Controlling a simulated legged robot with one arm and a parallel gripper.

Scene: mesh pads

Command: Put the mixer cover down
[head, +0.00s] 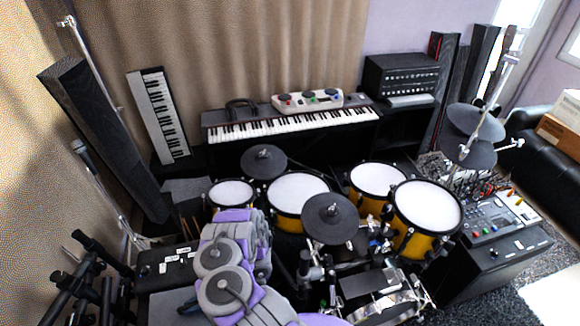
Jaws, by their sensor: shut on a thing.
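My purple and grey arm (228,268) rises from the bottom of the head view, left of the middle, in front of the drum kit. I cannot make out the jaws of my gripper or anything between them. I cannot pick out a mixer cover. A grey mixer-like console (497,217) with a small screen and several knobs lies at the right, its top uncovered. More knobs and cables (455,175) show behind it, partly hidden by a cymbal and stand.
A drum kit with white heads (427,204) and dark cymbals (330,218) fills the middle. A long keyboard (290,127) stands behind it. Stands crowd the left. A black box (165,267) is beside my arm. Some carpet (505,290) is clear at right.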

